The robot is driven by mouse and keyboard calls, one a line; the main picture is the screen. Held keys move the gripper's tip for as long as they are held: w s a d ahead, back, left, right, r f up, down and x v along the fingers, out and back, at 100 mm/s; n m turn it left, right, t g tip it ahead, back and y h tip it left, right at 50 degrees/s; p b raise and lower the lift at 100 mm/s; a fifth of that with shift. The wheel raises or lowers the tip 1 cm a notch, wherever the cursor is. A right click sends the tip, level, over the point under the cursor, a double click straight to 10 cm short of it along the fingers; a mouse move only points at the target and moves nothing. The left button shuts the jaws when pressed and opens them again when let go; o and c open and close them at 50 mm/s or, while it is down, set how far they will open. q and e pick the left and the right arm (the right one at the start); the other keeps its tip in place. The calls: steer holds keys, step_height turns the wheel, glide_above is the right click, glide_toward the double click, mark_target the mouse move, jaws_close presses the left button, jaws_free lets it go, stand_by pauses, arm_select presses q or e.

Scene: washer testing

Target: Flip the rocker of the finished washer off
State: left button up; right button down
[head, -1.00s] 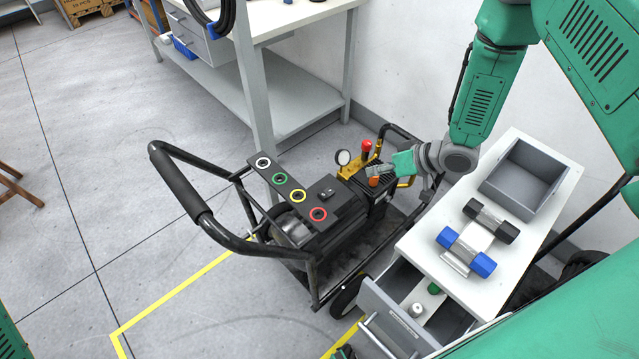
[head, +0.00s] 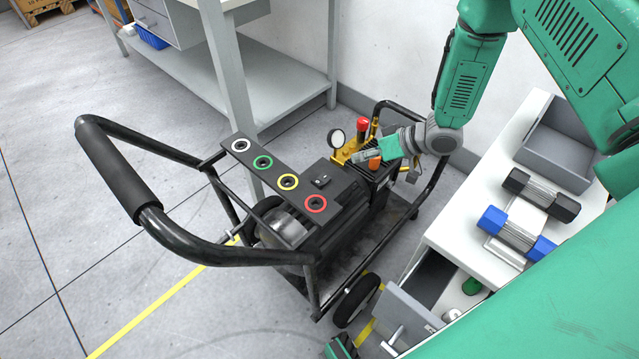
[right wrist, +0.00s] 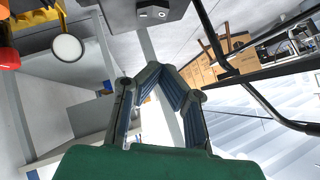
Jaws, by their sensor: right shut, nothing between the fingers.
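The washer (head: 338,232) is a black machine on a wheeled frame with a long handle. Its rocker (head: 321,181) is a small black switch on a dark box on top, near a bar with white, green, yellow and red rings. The rocker's box shows at the top of the right wrist view (right wrist: 153,12). My right gripper (head: 362,157) is above the pump end, beside the orange and red knobs, to the right of the rocker and apart from it. Its fingers (right wrist: 172,70) are closed and empty. A small green tip (head: 342,346) at the bottom edge may be my left gripper; its state is unclear.
A pressure gauge (head: 336,139) and a red knob (head: 362,124) stand close to my right gripper. A white cart (head: 470,238) with an open drawer, a grey bin (head: 560,140) and two cylinder parts stands at right. A grey workbench (head: 240,80) is behind. Floor at left is clear.

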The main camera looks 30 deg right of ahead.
steer(key=b, duration=0.3)
glide_above(314, 182)
steer(key=s+d, duration=0.1)
steer(key=d, duration=0.3)
steer(key=f, duration=0.6)
steer(key=shift+s+a, duration=0.1)
steer(key=shift+a, duration=0.1)
steer(key=shift+s+a+f+b, duration=0.1)
steer(key=shift+a+f+b, duration=0.25)
steer(key=shift+f, duration=0.2)
steer(key=shift+a+f+b, duration=0.25)
steer(key=shift+a+f, duration=0.1)
steer(key=shift+f, duration=0.2)
steer(key=shift+s+a+f, duration=0.1)
steer(key=shift+a+f, duration=0.2)
steer(key=shift+f, duration=0.35)
arm_select(q)
steer(key=f, duration=0.4)
steer(key=shift+s+a+f, duration=0.1)
steer(key=shift+a+f, duration=0.1)
steer(key=shift+f, duration=0.2)
arm_select(e)
steer(key=shift+d, duration=0.1)
